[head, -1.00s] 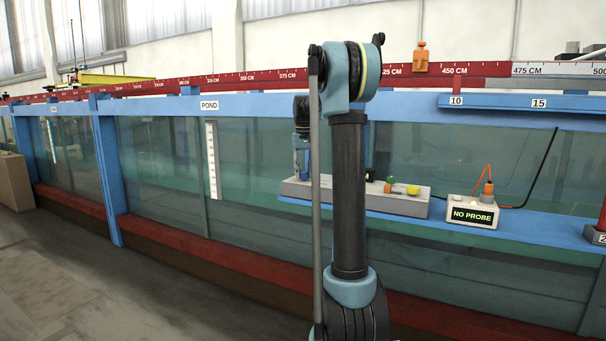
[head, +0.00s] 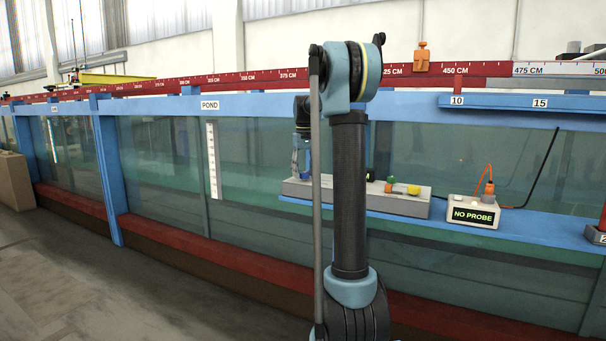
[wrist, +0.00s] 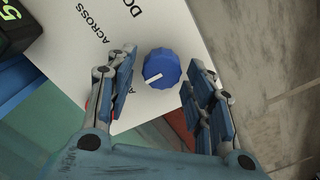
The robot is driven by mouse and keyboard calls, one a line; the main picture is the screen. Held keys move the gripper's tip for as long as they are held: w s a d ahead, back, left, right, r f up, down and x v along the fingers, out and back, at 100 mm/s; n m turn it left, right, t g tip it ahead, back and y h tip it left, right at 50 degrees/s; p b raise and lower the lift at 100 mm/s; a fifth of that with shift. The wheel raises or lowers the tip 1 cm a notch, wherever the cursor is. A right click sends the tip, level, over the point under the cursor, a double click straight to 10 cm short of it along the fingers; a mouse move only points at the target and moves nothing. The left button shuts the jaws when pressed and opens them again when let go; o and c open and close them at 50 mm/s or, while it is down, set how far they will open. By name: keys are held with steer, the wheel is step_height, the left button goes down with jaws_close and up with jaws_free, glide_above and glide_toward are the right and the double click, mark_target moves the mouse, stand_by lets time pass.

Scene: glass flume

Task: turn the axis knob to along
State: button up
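The axis knob (wrist: 163,68) is round and blue with a white pointer line, on a white panel (wrist: 72,60) in the wrist view. The line points to the lower left, towards a label starting with "A" that my left finger mostly hides. "ACROSS" is printed farther up and left, and a cut-off "DO" at the top. My gripper (wrist: 161,63) is open, with one finger either side of the knob; I see a gap by each finger, and contact is unclear. In the head view my gripper (head: 302,155) is over the left end of the grey control box (head: 400,204), partly behind my arm.
The box stands on a blue ledge (head: 540,240) before the glass flume wall.

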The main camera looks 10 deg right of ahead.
steer(key=shift+r, duration=0.1)
step_height(320, 180, up, 12)
stand_by(0.8)
